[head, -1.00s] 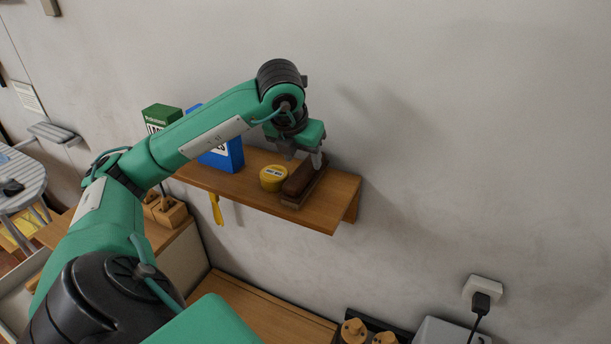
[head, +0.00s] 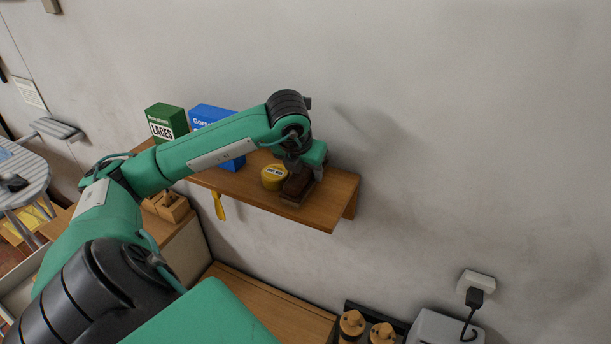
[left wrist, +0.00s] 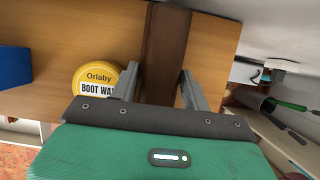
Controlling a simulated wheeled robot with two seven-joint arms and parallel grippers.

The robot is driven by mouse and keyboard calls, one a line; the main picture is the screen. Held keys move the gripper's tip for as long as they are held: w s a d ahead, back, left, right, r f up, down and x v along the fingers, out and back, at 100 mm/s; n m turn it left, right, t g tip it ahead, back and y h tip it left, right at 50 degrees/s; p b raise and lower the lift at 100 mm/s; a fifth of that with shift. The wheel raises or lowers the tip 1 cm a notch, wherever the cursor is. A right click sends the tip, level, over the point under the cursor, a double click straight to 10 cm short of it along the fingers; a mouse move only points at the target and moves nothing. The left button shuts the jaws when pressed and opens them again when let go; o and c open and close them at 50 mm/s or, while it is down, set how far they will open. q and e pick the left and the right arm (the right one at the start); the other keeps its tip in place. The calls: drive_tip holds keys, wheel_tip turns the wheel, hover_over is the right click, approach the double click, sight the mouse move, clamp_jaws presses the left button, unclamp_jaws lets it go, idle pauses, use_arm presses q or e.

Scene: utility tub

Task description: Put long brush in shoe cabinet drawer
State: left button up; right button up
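The long brush (head: 296,187) is a dark brown block lying on the wooden wall shelf, close to its right end. It also shows in the left wrist view (left wrist: 166,50), running away between the two fingers. My left gripper (head: 301,171) is over the brush, pointing down. In the left wrist view my left gripper (left wrist: 160,88) is open, with one finger on each side of the brush; I cannot tell whether they touch it. The arm hides part of the brush in the head view. My right gripper is not in view.
A yellow boot wax tin (head: 273,177) stands close beside the brush on the shelf (head: 328,205). A green laces box (head: 167,122) and a blue box (head: 207,115) stand farther left. A yellow item (head: 219,206) hangs below the shelf. A plugged socket (head: 476,286) is at lower right.

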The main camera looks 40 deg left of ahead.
sight(293, 183)
use_arm(q)
drive_tip(key=shift+c, duration=1)
drive_tip(key=shift+s+r+b, duration=0.1)
drive_tip(key=shift+r+b, duration=0.1)
drive_tip(key=shift+b, duration=0.55)
wheel_tip(293, 183, up, 6)
drive_tip(key=shift+f+b, duration=0.1)
drive_tip(key=shift+b, duration=1.15)
drive_tip(key=s+b, duration=0.1)
drive_tip(key=s, duration=0.1)
drive_tip(key=s+d+b, duration=0.1)
drive_tip(key=s, duration=0.1)
drive_tip(key=s+d+b, duration=0.1)
drive_tip(key=s, duration=0.1)
drive_tip(key=shift+b, duration=0.4)
drive_tip(key=s+d+b, duration=0.4)
drive_tip(key=s+b, duration=0.1)
drive_tip(key=s, duration=0.7)
drive_tip(key=shift+s+r, duration=0.4)
